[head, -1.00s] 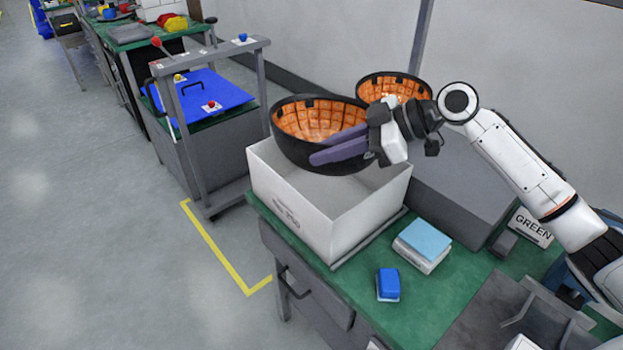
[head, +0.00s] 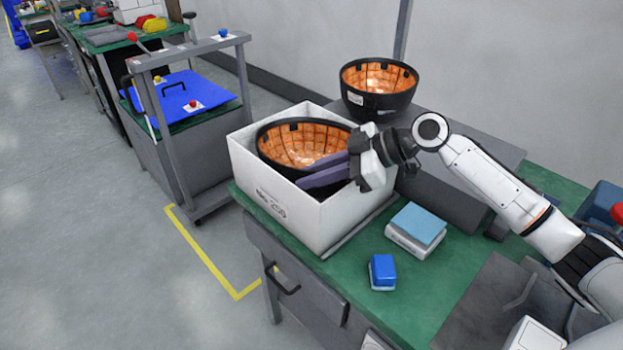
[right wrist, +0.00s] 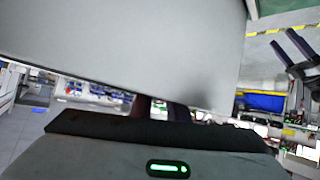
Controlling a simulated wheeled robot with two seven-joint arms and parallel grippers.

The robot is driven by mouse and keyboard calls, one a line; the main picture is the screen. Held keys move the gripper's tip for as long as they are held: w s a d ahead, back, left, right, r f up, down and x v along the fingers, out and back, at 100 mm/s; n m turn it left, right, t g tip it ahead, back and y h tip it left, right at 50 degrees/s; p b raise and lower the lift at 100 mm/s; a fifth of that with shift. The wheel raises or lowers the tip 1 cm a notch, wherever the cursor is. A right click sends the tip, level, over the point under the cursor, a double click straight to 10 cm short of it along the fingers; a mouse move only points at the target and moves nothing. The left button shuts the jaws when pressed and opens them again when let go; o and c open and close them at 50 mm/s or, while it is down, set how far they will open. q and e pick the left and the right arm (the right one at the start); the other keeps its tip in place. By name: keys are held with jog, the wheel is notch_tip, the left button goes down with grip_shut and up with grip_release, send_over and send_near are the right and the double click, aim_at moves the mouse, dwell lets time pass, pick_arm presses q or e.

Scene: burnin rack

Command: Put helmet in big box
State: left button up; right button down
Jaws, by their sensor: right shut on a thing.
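A black helmet with an orange padded inside (head: 300,143) sits open side up within the big white box (head: 290,222), its rim near the box's top edge. My right gripper (head: 325,172) is shut on the helmet's near right rim, with its purple fingers reaching over the box's wall. Whether the helmet touches the box floor is hidden. In the right wrist view a large pale surface (right wrist: 130,45) fills the top and hides the helmet. My left gripper is not in view.
A second helmet (head: 378,88) stands on the grey block behind the box. A scale with a light blue top (head: 417,224) and a small blue block (head: 382,272) lie on the green table (head: 350,268). A blue-topped cart (head: 187,97) stands to the left.

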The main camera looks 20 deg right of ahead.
pick_arm(q)
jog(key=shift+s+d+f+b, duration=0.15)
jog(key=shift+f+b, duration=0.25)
jog(key=shift+b, duration=0.1)
pick_arm(e)
jog(key=shift+f, duration=0.5)
jog(key=c, duration=1.8)
grip_release()
jog(key=shift+f, duration=0.1)
jog(key=shift+c, duration=0.2)
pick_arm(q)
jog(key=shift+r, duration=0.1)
pick_arm(e)
jog(key=shift+o, duration=0.6)
jog(key=shift+s+f, duration=0.1)
